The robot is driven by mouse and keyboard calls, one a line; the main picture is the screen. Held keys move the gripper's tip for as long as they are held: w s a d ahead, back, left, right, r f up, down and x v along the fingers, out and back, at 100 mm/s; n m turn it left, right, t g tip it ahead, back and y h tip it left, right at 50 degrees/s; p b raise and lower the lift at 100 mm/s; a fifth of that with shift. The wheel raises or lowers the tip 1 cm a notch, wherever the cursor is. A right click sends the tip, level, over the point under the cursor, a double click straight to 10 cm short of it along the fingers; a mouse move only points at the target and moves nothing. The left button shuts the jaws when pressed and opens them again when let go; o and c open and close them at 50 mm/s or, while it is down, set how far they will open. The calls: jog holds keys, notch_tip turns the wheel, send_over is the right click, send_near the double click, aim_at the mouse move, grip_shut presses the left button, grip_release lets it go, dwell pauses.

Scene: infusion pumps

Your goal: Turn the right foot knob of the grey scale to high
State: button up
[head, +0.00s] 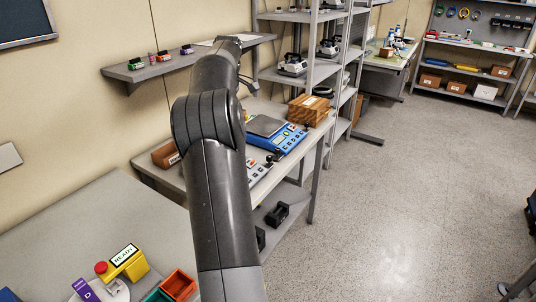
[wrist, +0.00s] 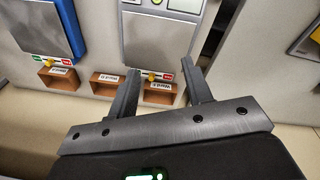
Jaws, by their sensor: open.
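In the wrist view, a pale grey scale (wrist: 160,42) with a flat grey plate fills the upper middle. A small yellow knob (wrist: 151,77) sits at its lower edge, on a strip with green at one side and red at the other. Its setting is too small to read. My gripper (wrist: 160,68) is open and empty. Its two dark fingers stand on either side of the knob in the picture; I cannot tell how far above it they are. In the head view my arm hides the gripper's fingers and most of the grey scale.
A blue scale (wrist: 42,25) with its own knob (wrist: 48,60) is left of the grey one; a blue scale (head: 278,132) shows in the head view. A wooden box (head: 309,110) stands behind on the bench.

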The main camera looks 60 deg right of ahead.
jog(key=s+d+f+n+g, duration=0.1)
jog(key=s+d+f+n, duration=0.15)
jog(key=d+f, duration=0.55)
send_over(269, 156)
notch_tip(269, 156, down, 4)
jog(key=shift+n+g, duration=0.3)
jog(key=shift+n, duration=0.05)
notch_tip(269, 156, down, 10)
jog(key=shift+s+f, duration=0.15)
jog(key=shift+f, duration=0.05)
jog(key=c, duration=1)
jog(key=shift+m, duration=0.4)
